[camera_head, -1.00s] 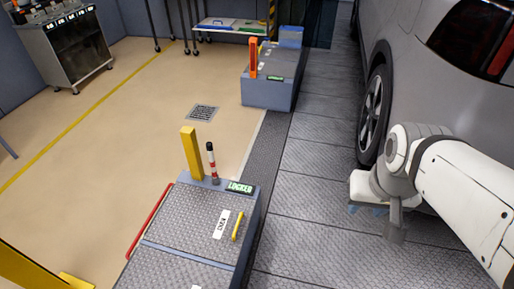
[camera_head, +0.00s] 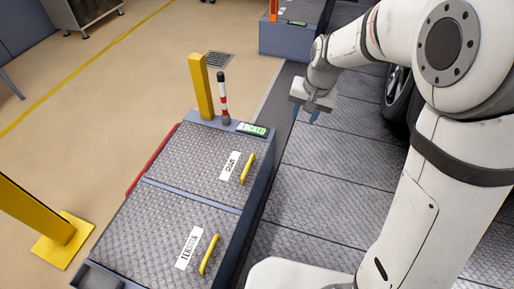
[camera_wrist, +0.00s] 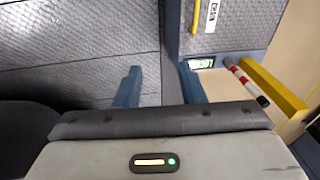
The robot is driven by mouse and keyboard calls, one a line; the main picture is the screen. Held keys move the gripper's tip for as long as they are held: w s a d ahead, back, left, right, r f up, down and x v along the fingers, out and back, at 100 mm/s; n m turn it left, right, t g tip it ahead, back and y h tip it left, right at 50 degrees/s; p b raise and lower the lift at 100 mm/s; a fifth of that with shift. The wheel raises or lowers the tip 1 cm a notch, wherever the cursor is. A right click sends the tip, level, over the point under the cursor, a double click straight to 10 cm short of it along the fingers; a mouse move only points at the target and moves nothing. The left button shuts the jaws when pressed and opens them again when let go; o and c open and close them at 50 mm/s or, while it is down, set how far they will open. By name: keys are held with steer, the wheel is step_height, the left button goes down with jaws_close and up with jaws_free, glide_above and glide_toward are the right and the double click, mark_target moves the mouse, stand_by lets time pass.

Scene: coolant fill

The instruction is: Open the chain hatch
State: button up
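The chain hatch (camera_head: 192,152) is the far tread-plate lid on the grey floor box. It lies flat and closed, with a white label (camera_head: 230,165) that seems to read CHAIN and a yellow bar handle (camera_head: 248,169). In the wrist view the handle (camera_wrist: 196,16) shows at the top edge. My gripper (camera_head: 306,115) is to the right of the box's far end, above the grey floor plates. Its two blue fingers are apart with nothing between them, as the wrist view (camera_wrist: 159,72) also shows. It touches neither handle nor hatch.
The nearer lid (camera_head: 150,225) is labelled TENSION and has its own yellow handle (camera_head: 209,254). A green display (camera_head: 252,129) reads LOCKED. A red-white striped lever (camera_head: 222,100) and a yellow post (camera_head: 201,88) stand at the far end. A yellow stand (camera_head: 60,240) is left.

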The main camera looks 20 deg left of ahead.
steer(key=w+a+f+b, duration=0.2)
steer(key=a+f+b, duration=0.25)
steer(key=f, duration=0.55)
steer(key=w+a+f+b, duration=0.3)
steer(key=a+f, duration=0.3)
steer(key=f, duration=0.4)
steer(key=g+b, duration=0.1)
steer(key=b, duration=0.3)
glide_toward(247, 167)
steer(key=shift+m, duration=0.3)
steer(key=f+b, duration=0.1)
steer(key=f, duration=0.1)
steer(key=f+b, duration=0.1)
steer(key=f, duration=0.2)
steer(key=a+f+b, duration=0.1)
steer(key=f, duration=0.2)
steer(key=shift+w+a+f, duration=0.15)
steer(key=shift+w, duration=0.1)
steer(key=shift+c, duration=0.6)
jaws_close()
